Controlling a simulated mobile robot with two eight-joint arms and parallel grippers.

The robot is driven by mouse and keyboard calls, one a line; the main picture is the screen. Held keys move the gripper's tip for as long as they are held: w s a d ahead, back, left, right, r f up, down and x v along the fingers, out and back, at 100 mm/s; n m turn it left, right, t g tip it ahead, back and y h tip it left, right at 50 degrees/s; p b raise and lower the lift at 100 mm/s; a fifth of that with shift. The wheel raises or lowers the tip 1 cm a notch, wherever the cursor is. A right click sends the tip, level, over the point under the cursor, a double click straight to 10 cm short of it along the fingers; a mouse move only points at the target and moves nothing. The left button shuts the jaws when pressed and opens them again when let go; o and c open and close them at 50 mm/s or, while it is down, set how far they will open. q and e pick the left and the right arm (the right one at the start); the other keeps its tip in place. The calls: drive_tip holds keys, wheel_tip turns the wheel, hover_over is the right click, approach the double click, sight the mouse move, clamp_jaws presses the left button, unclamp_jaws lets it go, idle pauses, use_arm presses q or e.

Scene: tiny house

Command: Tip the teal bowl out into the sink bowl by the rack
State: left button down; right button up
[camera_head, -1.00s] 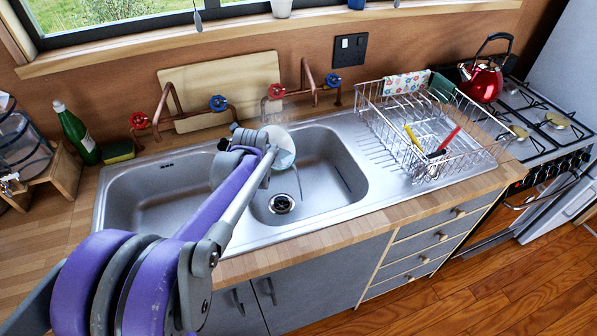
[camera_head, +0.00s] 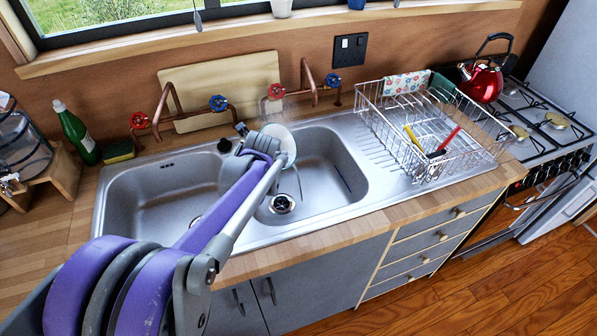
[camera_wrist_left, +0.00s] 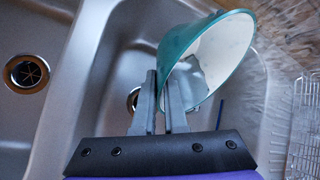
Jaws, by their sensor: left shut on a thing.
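My left arm reaches over the sink, and my left gripper (camera_wrist_left: 168,100) is shut on the wall of the teal bowl (camera_wrist_left: 180,45). In the left wrist view the bowl is tipped well onto its side, teal outside and pale inside, its mouth facing right. I cannot tell whether anything is left in it. In the head view the bowl (camera_head: 283,140) is partly hidden by my wrist, above the sink bowl by the rack (camera_head: 325,165). That sink bowl's drain (camera_head: 282,204) shows below. My right gripper is not in view.
A wire dish rack (camera_head: 465,150) with a yellow and a red-handled utensil stands on the drainer at right. Copper taps (camera_head: 305,80) rise behind the sink. A green bottle (camera_head: 75,130) and a sponge (camera_head: 118,151) stand at left. A dark stick (camera_wrist_left: 220,113) lies in the sink bowl.

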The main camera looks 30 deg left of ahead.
use_arm(q)
drive_tip(key=shift+d+r+y, duration=0.4)
drive_tip(key=shift+r+y, duration=0.05)
drive_tip(key=shift+y, duration=0.45)
drive_tip(key=shift+d+r+m+y, duration=0.2)
drive_tip(key=shift+m+y, duration=0.1)
drive_tip(key=shift+y, duration=0.1)
drive_tip(key=shift+a, duration=0.1)
drive_tip(key=shift+a+f+h, duration=0.3)
drive_tip(key=shift+a+h, duration=0.15)
drive_tip(key=shift+h, duration=0.35)
drive_tip(key=shift+f+n+h, duration=0.4)
drive_tip(key=shift+h, duration=0.2)
drive_tip(key=shift+a, duration=0.1)
drive_tip(key=a+f+n+h, duration=0.1)
drive_tip(key=a+f+h, duration=0.3)
drive_tip(key=a+h, duration=0.1)
wheel_tip(320, 180, up, 6)
drive_tip(key=a+n+h+p, duration=0.1)
drive_tip(key=a+h+p, duration=0.1)
drive_tip(key=h, duration=0.1)
drive_tip(key=shift+w+a+f+p, duration=0.15)
drive_tip(key=shift+a+p, duration=0.15)
